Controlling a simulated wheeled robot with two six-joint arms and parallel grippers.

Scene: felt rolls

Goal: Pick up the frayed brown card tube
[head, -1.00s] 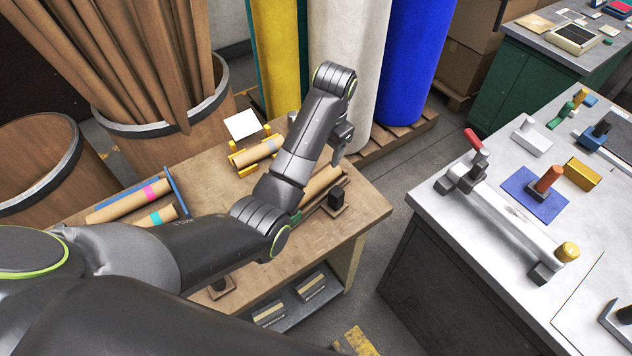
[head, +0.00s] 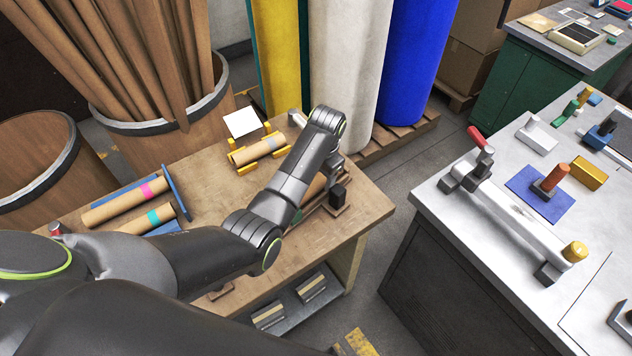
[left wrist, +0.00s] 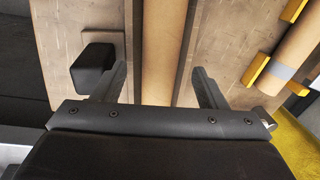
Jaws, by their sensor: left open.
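A plain brown card tube (head: 314,187) lies near the right end of the wooden bench, partly hidden by my left arm in the head view. In the left wrist view the tube (left wrist: 164,45) runs straight away between the fingers. Any fraying on it is not visible. My left gripper (left wrist: 160,72) is open, with one finger on each side of the tube; whether they touch it I cannot tell. In the head view the gripper (head: 334,163) is just above the tube, mostly behind the wrist. My right gripper is not in view.
A black block (head: 338,196) stands close beside the tube. A grey-banded tube (head: 258,150) rests in yellow cradles. Pink-banded (head: 125,200) and teal-banded (head: 150,219) tubes lie at the bench's left. Tall felt rolls (head: 345,70) stand behind; a metal worktable (head: 430,205) is at right.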

